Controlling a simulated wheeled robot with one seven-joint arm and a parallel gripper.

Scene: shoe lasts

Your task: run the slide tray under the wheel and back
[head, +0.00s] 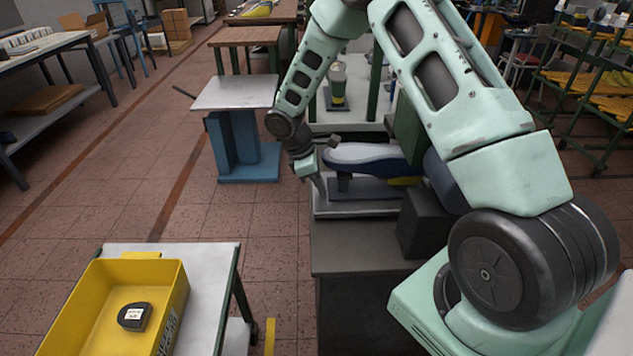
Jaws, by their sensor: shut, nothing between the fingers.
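The slide tray (375,190) is a dark blue-grey plate on a pale bed, on top of a grey machine stand (345,262) in the middle of the head view. A shoe last (362,152), white on top and navy along the side with a yellow patch, lies above the tray. My gripper (318,172) is shut and empty, pointing down by the left end of the tray and last; I cannot tell whether it touches them. A rounded dark part (440,178) at the tray's right end may be the wheel, but my arm hides most of it.
A yellow bin (180,290) holding a dark labelled object (134,316) stands on a table at the lower left. A blue pedestal with a pale top (235,95) stands behind my gripper. Tiled floor between them is clear. Racks (590,100) fill the right back.

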